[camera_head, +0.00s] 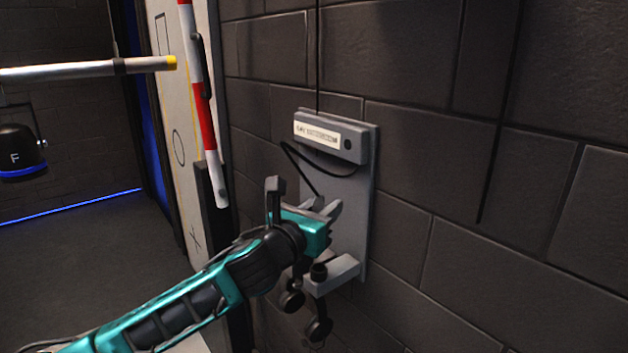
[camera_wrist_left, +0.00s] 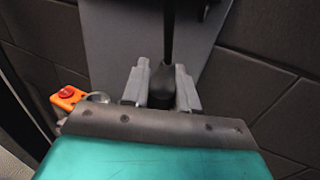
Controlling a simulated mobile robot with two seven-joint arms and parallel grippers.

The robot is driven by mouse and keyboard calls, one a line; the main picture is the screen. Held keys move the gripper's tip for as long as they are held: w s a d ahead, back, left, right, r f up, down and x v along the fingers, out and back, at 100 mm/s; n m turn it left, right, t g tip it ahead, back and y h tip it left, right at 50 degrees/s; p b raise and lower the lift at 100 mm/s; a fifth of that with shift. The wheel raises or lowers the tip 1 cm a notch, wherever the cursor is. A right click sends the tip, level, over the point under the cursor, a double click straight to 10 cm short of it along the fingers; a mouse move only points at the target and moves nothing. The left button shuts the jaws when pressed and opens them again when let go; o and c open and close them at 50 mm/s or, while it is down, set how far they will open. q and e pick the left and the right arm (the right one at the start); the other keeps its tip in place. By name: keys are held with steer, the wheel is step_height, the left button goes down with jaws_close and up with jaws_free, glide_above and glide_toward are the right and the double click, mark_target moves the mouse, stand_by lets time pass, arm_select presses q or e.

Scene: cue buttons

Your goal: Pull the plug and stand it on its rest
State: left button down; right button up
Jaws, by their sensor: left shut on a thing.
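The plug (camera_wrist_left: 162,84) is black, with its cord running up from it in the left wrist view. My left gripper (camera_wrist_left: 161,92) is shut on it, one grey finger on each side. In the head view the left gripper (camera_head: 327,208) is in front of the grey wall panel (camera_head: 362,215), and the plug is mostly hidden. A black cord (camera_head: 305,163) loops from the labelled box (camera_head: 330,133) down to the gripper. The box has a dark round hole at its right end. A small grey ledge (camera_head: 338,272) juts out below the gripper. My right gripper is not in view.
A dark block wall (camera_head: 480,220) surrounds the panel. A red and white pole (camera_head: 203,105) stands to the left. Dark round parts (camera_head: 318,328) hang below the ledge. A red button on an orange base (camera_wrist_left: 68,95) shows in the wrist view.

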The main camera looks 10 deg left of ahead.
arm_select(q)
steer(key=f+b, duration=0.4)
steer(key=shift+s+d+h, duration=0.15)
steer(key=shift+s+h, duration=0.05)
steer(key=shift+h, duration=0.1)
steer(key=shift+f+b, duration=0.5)
steer(key=shift+b, duration=0.25)
steer(key=shift+f+b, duration=0.9)
steer(key=shift+b, duration=0.15)
steer(key=shift+r, duration=0.25)
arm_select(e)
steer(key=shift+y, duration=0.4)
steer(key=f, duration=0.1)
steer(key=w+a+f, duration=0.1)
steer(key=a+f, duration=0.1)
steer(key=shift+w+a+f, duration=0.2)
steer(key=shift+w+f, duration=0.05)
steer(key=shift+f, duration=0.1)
arm_select(q)
steer(key=shift+f+p, duration=0.1)
steer(key=shift+p, duration=0.4)
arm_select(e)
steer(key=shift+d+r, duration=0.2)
